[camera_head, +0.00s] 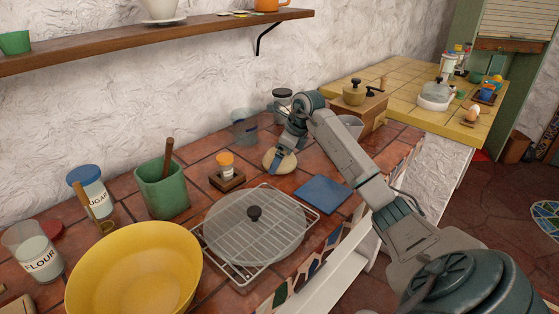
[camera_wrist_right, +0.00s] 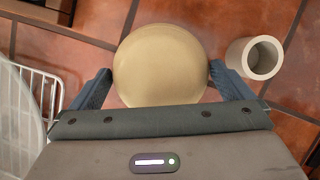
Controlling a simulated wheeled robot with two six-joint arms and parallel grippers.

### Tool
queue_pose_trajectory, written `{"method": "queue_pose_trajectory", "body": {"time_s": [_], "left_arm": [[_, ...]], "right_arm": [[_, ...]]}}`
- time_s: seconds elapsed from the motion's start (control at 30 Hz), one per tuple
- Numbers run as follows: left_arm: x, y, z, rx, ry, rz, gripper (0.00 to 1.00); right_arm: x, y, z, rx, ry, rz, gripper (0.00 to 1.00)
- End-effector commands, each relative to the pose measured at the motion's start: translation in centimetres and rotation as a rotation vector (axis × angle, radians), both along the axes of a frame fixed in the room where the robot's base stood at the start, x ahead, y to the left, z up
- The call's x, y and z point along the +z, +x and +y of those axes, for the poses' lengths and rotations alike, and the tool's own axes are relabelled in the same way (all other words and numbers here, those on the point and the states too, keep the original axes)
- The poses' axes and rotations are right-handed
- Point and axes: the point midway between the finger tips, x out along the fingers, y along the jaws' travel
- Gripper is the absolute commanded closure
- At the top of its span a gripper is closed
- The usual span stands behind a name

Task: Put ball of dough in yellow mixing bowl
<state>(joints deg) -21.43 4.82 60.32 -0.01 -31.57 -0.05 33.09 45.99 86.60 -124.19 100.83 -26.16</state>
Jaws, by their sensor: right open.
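The ball of dough (camera_head: 273,163) is pale and rounded and sits on the tiled counter behind the wire rack. It fills the middle of the right wrist view (camera_wrist_right: 160,60). My right gripper (camera_head: 284,160) is open over it, with one blue-grey finger on each side of the dough in the wrist view (camera_wrist_right: 160,82). The fingertips are close to its sides; I cannot tell whether they touch. The large yellow mixing bowl (camera_head: 150,268) stands at the front left, and the visible part of its inside is empty. My left gripper is not in view.
A wire rack (camera_head: 310,207) with a glass lid (camera_head: 240,232) lies between bowl and dough. A pale hollow cylinder (camera_wrist_right: 262,58) stands right of the dough.

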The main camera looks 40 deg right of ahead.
Motion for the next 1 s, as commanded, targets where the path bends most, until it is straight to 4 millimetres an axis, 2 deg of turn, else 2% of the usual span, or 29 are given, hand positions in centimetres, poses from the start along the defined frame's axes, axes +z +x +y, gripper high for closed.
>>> {"method": "queue_pose_trajectory", "body": {"time_s": [0.23,0.4,0.5,0.77,0.87,1.0], "left_arm": [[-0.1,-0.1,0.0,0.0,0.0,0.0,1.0],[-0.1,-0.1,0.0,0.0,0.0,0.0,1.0],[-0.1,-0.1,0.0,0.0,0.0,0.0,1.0],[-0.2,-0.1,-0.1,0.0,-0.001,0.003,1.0],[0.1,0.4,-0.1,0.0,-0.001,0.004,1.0],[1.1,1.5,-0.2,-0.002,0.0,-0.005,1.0]], "right_arm": [[-0.1,0.1,0.0,0.0,-0.001,0.0,0.02],[-0.1,0.0,0.0,0.0,-0.001,0.0,0.35],[0.0,0.1,0.0,0.001,0.0,-0.002,0.5],[0.5,0.1,0.0,0.0,-0.001,-0.003,0.5],[2.0,0.1,0.0,0.0,-0.002,-0.006,0.5],[4.9,0.1,0.0,0.0,-0.001,-0.008,0.5]]}}
